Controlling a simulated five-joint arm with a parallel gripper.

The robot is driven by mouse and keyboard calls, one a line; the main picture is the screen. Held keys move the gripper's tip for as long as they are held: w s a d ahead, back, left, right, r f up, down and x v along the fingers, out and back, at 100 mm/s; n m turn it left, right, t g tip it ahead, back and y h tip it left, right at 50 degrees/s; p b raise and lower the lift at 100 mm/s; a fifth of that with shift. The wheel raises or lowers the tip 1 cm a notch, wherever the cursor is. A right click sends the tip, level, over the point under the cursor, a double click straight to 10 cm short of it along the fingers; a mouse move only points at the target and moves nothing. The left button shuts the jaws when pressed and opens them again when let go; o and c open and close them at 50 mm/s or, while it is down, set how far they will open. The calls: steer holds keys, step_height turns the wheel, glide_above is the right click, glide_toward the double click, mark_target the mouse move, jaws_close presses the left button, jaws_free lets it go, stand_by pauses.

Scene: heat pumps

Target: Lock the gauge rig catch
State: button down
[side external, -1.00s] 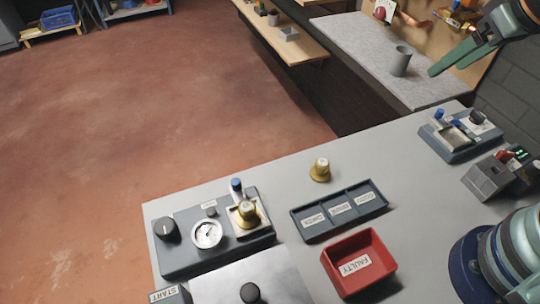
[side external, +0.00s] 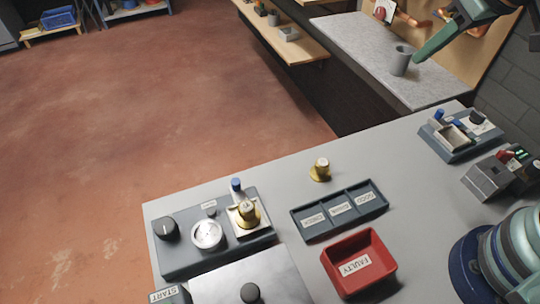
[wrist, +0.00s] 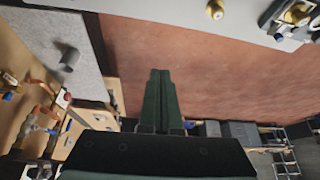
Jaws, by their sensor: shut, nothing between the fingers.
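The gauge rig (side external: 185,254) is a grey block at the front left of the bench, with a round white dial (side external: 206,234) and a black knob (side external: 166,229). A brass fitting (side external: 247,213) stands upright in its pale nest. A blue-tipped part (side external: 236,186), apparently the catch handle, stands behind the nest; whether it is locked I cannot tell. The rig is partly cut off at the upper right of the wrist view (wrist: 291,20). My gripper (side external: 418,58) is shut and empty, high at the upper right, far from the rig. Its fingers also show in the wrist view (wrist: 160,75).
A second brass fitting (side external: 320,170) stands on the bench. A labelled three-part tray (side external: 312,237) and red FAULTY bin (side external: 388,265) lie right of the rig. Another fixture (side external: 462,146) stands at the right. A grey cup (side external: 400,62) sits on the far shelf.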

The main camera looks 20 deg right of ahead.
steer(key=w+a+n+g+y, duration=0.15)
steer(key=w+a, duration=0.35)
steer(key=a, duration=0.5)
steer(key=n+g, duration=0.1)
steer(key=n, duration=0.4)
glide_above(231, 187)
steer(key=w, duration=0.1)
step_height(231, 187, down, 11)
steer(key=shift+y, duration=0.35)
steer(key=x, duration=0.9)
steer(key=shift+w+a+f, duration=0.1)
steer(key=shift+w, duration=0.05)
steer(key=shift+s+d, duration=0.6)
steer(key=shift+s, duration=0.2)
steer(key=shift+s+d, duration=0.6)
steer(key=shift+s, duration=0.2)
